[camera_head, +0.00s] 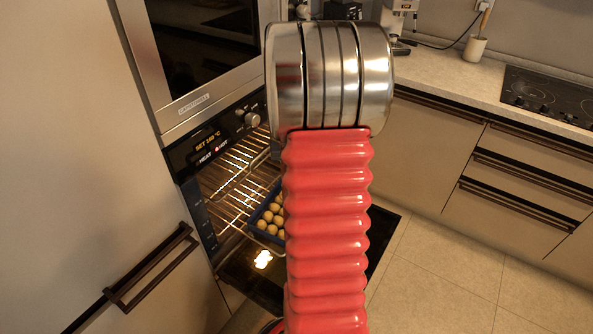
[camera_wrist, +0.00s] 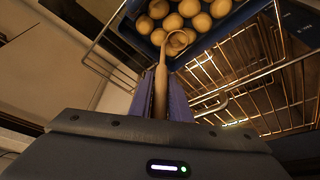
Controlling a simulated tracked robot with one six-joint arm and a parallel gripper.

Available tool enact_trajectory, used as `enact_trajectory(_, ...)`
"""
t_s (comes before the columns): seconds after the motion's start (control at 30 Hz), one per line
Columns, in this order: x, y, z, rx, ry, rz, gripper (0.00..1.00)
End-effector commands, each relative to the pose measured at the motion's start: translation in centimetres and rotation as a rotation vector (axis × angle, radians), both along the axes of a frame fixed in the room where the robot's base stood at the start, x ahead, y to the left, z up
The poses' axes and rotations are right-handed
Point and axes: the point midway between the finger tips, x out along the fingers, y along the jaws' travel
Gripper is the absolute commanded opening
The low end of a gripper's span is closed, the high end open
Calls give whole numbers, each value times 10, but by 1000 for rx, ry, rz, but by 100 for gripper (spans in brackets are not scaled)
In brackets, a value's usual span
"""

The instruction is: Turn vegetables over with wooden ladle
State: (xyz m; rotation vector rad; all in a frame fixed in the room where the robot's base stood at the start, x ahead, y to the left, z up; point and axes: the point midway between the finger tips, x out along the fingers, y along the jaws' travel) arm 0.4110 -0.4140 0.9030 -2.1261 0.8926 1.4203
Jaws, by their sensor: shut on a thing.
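A blue tray (camera_head: 264,238) of round yellow-brown vegetables (camera_head: 270,214) sits at the open oven in the head view, partly behind my red arm. In the wrist view the tray (camera_wrist: 236,18) and its vegetables (camera_wrist: 188,9) fill the top. My gripper (camera_wrist: 160,100) is shut on the handle of the wooden ladle (camera_wrist: 161,78). The ladle points away from the gripper, and its round head (camera_wrist: 177,42) overlaps the near edge of the vegetables. Whether it touches them I cannot tell. The gripper and ladle are hidden in the head view.
The oven's wire racks (camera_head: 228,176) are around the tray, and they also show close on the right in the wrist view (camera_wrist: 245,80). The open oven door (camera_head: 380,238) lies low behind my arm. A counter with a hob (camera_head: 548,95) stands at right; the floor (camera_head: 450,270) there is clear.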

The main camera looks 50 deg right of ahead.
Motion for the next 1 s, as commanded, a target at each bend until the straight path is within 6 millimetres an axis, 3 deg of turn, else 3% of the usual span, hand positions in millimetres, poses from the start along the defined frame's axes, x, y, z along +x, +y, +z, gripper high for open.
enact_trajectory(0.53,6,4,0,0,0,1,0)
enact_trajectory(1.0,1,33,0,-1,1,2,0)
